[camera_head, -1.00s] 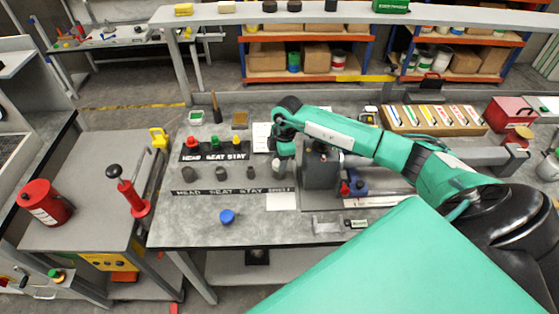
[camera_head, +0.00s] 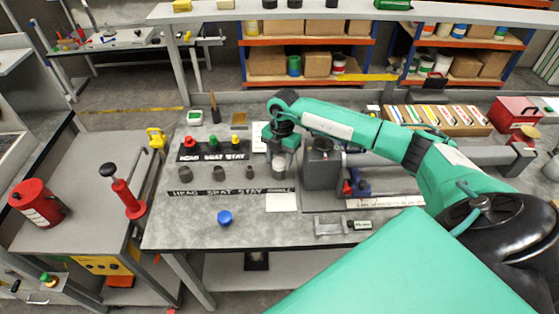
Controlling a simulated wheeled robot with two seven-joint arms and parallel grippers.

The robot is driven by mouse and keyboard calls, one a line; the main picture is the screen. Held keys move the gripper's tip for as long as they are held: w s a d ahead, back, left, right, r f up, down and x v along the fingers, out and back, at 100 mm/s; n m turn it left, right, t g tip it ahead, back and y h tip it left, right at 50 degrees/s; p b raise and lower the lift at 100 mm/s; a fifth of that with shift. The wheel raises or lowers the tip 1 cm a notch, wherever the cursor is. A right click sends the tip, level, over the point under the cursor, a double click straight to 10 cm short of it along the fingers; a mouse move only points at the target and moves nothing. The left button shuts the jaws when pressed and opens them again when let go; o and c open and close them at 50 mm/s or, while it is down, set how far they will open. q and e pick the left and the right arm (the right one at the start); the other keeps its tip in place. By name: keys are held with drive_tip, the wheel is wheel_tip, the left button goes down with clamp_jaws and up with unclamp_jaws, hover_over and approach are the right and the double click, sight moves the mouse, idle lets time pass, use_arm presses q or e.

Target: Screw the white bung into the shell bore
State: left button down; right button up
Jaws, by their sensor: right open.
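My right gripper (camera_head: 281,161) points down from above at the right end of the row of grey sleeves. It is open, and its fingers are small in view. A short grey cylinder with a pale top (camera_head: 279,171) stands just below and in front of it, above the SHELL end of the lower label strip (camera_head: 230,191). I take this as the shell with the white bung at its top, but how deep the bung sits, and whether the fingers touch it, cannot be told. My left gripper is not in view.
Red (camera_head: 190,142), green (camera_head: 213,142) and yellow (camera_head: 236,140) plugs stand on the back strip. Grey sleeves (camera_head: 218,174) stand in front. A grey block (camera_head: 321,168) is close right of the gripper. A blue knob (camera_head: 225,217) lies on the clear front bench.

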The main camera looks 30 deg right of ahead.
drive_tip(key=n+b, duration=0.1)
drive_tip(key=n, duration=0.2)
drive_tip(key=n+b, duration=0.2)
drive_tip(key=shift+f+n+g, duration=0.15)
drive_tip(key=shift+n+g, duration=0.15)
drive_tip(key=shift+n, duration=0.1)
drive_tip(key=shift+n+h+b, duration=0.3)
drive_tip(key=shift+n, duration=0.8)
drive_tip(key=n+b, duration=0.1)
drive_tip(key=n, duration=0.1)
drive_tip(key=shift+n+b, duration=0.3)
drive_tip(key=shift+b, duration=0.05)
drive_tip(key=shift+n+h+b, duration=0.3)
drive_tip(key=shift+n+b, duration=0.1)
drive_tip(key=shift+n, duration=0.5)
drive_tip(key=n+b, duration=0.1)
drive_tip(key=n, duration=0.1)
drive_tip(key=shift+n+b, duration=0.3)
drive_tip(key=shift+b, duration=0.05)
drive_tip(key=shift+a+n+h+b, duration=0.1)
drive_tip(key=shift+n+h+b, duration=0.25)
drive_tip(key=shift+n, duration=0.65)
